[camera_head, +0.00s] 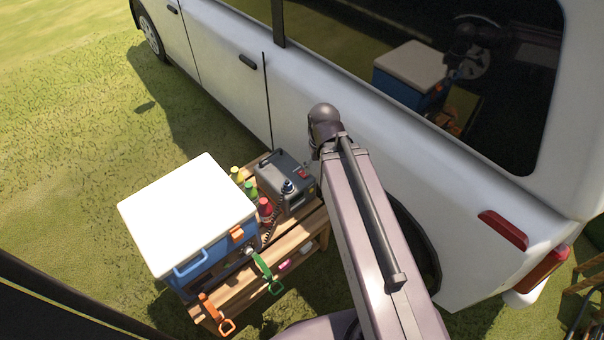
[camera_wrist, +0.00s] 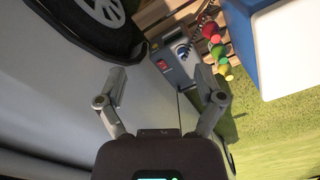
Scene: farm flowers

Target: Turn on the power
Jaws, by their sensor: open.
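A grey power box (camera_head: 268,165) stands on a wooden bench beside the van. It has a red switch (camera_head: 302,174) near one corner and a blue and white knob (camera_head: 288,187) on its side. In the wrist view the power box (camera_wrist: 179,73) lies beyond my fingertips, with the red switch (camera_wrist: 163,65) between and past them and the knob (camera_wrist: 183,49) to its right. My gripper (camera_wrist: 160,86) is open and empty, apart from the box. In the head view my gripper is hidden by my arm. I cannot tell the switch's position.
A blue cooler with a white lid (camera_head: 188,213) stands on the bench (camera_head: 297,236) beside the box. Several coloured bottles (camera_head: 265,208) stand between them. The white van (camera_head: 225,85) is close behind. Hand tools (camera_head: 263,268) hang at the bench front. Grass is open at left.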

